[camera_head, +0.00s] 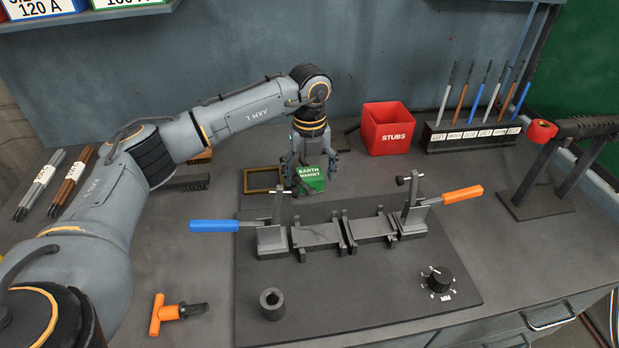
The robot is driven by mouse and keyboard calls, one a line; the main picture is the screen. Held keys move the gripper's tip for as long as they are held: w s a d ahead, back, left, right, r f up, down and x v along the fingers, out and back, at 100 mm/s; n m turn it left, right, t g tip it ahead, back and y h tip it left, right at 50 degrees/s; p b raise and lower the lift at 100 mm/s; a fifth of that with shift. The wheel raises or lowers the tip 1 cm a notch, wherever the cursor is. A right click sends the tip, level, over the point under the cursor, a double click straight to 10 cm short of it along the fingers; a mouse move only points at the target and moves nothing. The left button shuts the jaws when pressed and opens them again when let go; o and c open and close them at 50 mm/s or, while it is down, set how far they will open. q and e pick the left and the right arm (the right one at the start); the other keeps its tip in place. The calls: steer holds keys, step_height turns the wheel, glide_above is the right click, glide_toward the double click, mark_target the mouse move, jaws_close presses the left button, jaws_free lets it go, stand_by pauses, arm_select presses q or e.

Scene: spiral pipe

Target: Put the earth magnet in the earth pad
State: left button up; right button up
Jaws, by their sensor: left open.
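The earth magnet (310,179) is a green block with white lettering, near the middle of the bench behind the dark fixture plate. My left gripper (314,178) reaches down from above, with its open fingers on either side of the magnet. I cannot tell whether the fingers touch it, or whether the magnet rests on the bench. A small square with a yellowish frame (263,180) lies on the bench just left of the magnet; it may be the earth pad, but no label on it is readable. My right gripper is not in view.
The fixture plate (400,305) carries clamps with a blue handle (214,226) and an orange handle (462,195). A red STUBS bin (387,129) and a labelled rod rack (472,138) stand behind. An orange-handled tool (175,312) lies front left.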

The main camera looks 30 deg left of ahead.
arm_select(q)
steer(key=shift+f, duration=0.35)
steer(key=shift+r, duration=0.15)
jaws_close()
